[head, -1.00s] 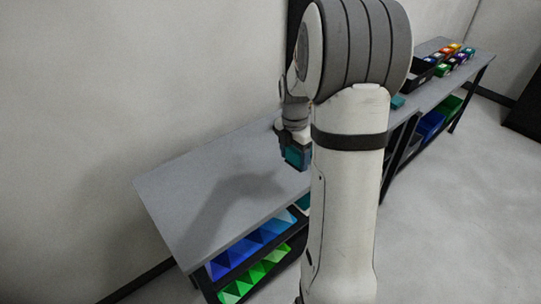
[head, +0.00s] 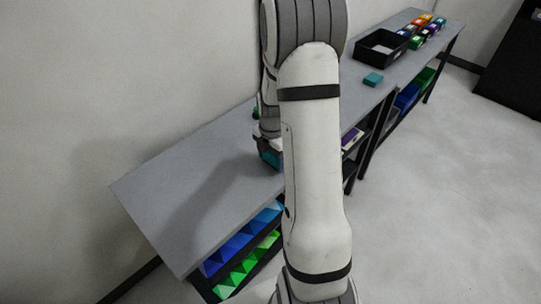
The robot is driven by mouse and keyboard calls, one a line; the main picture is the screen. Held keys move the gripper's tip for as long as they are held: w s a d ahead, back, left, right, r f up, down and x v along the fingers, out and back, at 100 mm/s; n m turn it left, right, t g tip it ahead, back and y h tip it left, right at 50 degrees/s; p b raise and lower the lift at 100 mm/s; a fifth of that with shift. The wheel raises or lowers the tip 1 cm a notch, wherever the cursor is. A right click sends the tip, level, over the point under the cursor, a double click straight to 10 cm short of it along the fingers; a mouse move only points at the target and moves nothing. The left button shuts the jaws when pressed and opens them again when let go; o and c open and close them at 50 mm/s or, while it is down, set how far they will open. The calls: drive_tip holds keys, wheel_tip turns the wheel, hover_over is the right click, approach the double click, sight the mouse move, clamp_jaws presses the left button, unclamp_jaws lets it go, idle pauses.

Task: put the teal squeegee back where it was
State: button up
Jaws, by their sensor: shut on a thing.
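My gripper (head: 268,147) is low over the near grey bench, partly hidden behind my own arm. It is shut on a teal block-like thing, which I take to be the teal squeegee (head: 270,158); only part of it shows. I cannot tell whether it touches the bench top. A second teal block (head: 373,79) lies flat on the far bench, apart from my gripper.
The near bench top (head: 180,180) is bare on its left part. Blue bins (head: 240,243) and green bins (head: 248,268) sit below. On the far bench stand a black tray (head: 383,48) and several coloured blocks (head: 424,30). A small green thing (head: 256,113) shows behind my arm.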

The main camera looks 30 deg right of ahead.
drive_tip(key=shift+f, duration=0.1)
drive_tip(key=o, duration=0.9)
